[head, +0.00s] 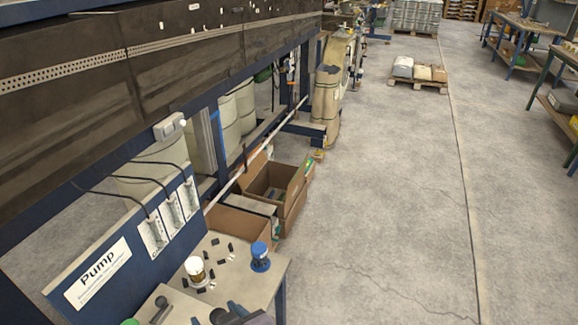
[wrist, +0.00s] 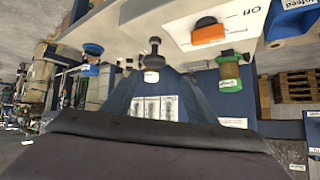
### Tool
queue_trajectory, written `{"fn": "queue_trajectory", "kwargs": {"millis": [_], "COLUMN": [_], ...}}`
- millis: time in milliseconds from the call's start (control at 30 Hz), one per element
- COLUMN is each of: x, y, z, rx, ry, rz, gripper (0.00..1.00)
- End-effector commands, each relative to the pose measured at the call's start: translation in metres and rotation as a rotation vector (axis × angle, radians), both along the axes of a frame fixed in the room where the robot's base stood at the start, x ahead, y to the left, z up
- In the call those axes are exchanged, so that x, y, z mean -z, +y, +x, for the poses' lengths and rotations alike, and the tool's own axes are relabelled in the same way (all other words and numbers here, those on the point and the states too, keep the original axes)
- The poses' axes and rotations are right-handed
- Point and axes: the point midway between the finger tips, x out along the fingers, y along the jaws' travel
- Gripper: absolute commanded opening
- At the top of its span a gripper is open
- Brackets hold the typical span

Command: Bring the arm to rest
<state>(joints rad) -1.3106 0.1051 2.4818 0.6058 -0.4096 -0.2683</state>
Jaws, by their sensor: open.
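My gripper (head: 214,313) shows only in part at the bottom edge of the head view, over the near end of a small work table (head: 225,251). In the wrist view, my gripper (wrist: 151,80) has two blue fingers that reach up from a dark body and stand apart. Nothing is seen held between them. The rest of the arm is mostly out of the head view.
On the table stand a white and brown container (head: 195,269) and a blue-topped item (head: 260,256), with small black pieces around them. A pump panel (head: 103,272) rises at left. Open cardboard boxes (head: 273,189) stand behind.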

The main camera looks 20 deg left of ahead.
Motion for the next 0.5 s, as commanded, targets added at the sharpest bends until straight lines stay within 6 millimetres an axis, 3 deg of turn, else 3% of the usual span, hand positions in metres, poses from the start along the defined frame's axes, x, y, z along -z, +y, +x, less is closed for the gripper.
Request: {"fn": "queue_trajectory", "kwargs": {"millis": [33,100,300,500], "x": [-0.002,0.001,0.008,0.011], "y": [-0.015,-0.035,-0.111,-0.21], "z": [0.02,0.04,0.088,0.112], "rx": [0.042,0.088,0.236,0.419], "ry": [0.026,0.071,0.205,0.37], "rz": [-0.023,-0.059,-0.166,-0.282], "gripper": [0.52,0.52,0.52,0.52]}}
